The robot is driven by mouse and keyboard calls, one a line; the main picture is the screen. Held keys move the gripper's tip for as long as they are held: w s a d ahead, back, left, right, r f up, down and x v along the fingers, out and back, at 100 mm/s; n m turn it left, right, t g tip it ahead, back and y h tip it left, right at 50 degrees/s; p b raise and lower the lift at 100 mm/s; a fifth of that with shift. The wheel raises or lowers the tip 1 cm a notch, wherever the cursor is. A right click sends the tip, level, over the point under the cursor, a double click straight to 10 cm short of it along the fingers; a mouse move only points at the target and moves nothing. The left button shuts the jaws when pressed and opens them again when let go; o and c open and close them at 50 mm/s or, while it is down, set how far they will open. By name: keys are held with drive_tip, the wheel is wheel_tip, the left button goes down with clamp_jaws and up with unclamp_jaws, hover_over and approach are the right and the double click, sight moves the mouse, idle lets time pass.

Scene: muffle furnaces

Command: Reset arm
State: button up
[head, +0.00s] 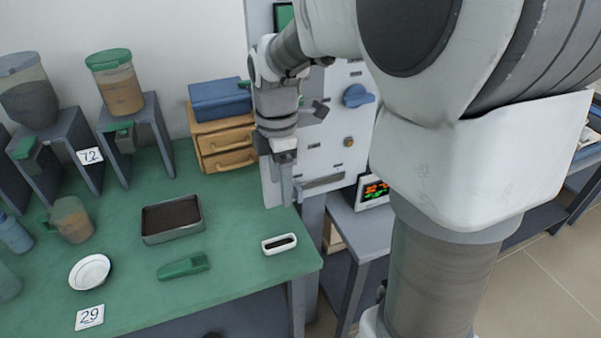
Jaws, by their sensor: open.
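My arm reaches from the right side of the head view across to the middle, with its end hanging downward. My gripper (291,190) points down in front of the white furnace panel (325,150), close to the right end of the green bench. It is open, and nothing shows between its fingers. The fingers are small in this view. A small white dish with dark contents (279,244) lies on the bench below my gripper, apart from it.
The green bench (230,280) holds a dark-filled metal tray (172,219), a green tool (183,267), a white bowl (90,272) and a jug (72,220). Dispensers (118,82) and wooden drawers (225,147) stand behind. A lit display (373,191) stands on a grey table at right.

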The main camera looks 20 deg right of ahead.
drive_tip(key=s+a+r+m+t+p, duration=0.1)
drive_tip(key=s+r+m+t+p, duration=0.4)
drive_tip(key=s+r+m+p, duration=0.4)
drive_tip(key=shift+s+r+m+t, duration=0.3)
drive_tip(key=shift+s+r+m, duration=3.1)
drive_tip(key=shift+m, duration=1.1)
drive_tip(key=shift+w+r, duration=0.2)
drive_tip(key=shift+w, duration=0.05)
